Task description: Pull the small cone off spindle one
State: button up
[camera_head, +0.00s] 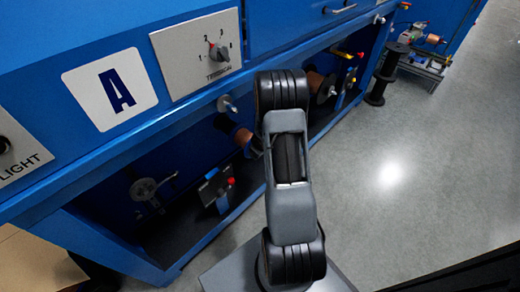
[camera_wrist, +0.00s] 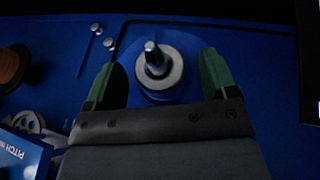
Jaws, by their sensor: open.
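In the wrist view a short spindle (camera_wrist: 151,47) points toward the camera from a round blue boss on the blue panel. A pale grey ring-like part (camera_wrist: 172,78), which looks like the small cone, sits around it. My gripper (camera_wrist: 161,66) is open, with one green finger left and one right of this part. Both fingers look apart from it, with a visible gap on each side; their depth relative to it is hard to judge. In the head view my arm hides my gripper and this spindle, and I cannot read any spindle number.
A copper spool (camera_wrist: 10,68) and a grey pulley wheel (camera_wrist: 27,122) are left in the wrist view. Two small silver pins (camera_wrist: 95,27) stand nearby. In the head view the blue machine (camera_head: 190,125) has an open bay with spools (camera_head: 240,136); grey floor (camera_head: 420,170) is free at right.

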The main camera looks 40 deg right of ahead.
jog(key=shift+c, duration=0.3)
jog(key=c, duration=1)
jog(key=shift+o, duration=0.2)
jog(key=shift+s, duration=0.15)
jog(key=shift+s+d, duration=0.15)
jog(key=shift+s, duration=0.15)
jog(key=shift+s+d+b, duration=0.2)
jog(key=shift+s+b, duration=0.2)
jog(key=shift+s, duration=1.05)
jog(key=shift+s+d, duration=0.15)
jog(key=shift+s, duration=0.65)
jog(key=shift+s+d, duration=0.15)
jog(key=shift+s, duration=0.6)
jog(key=shift+s, duration=0.15)
jog(key=shift+s+d, duration=0.1)
jog(key=shift+s, duration=0.25)
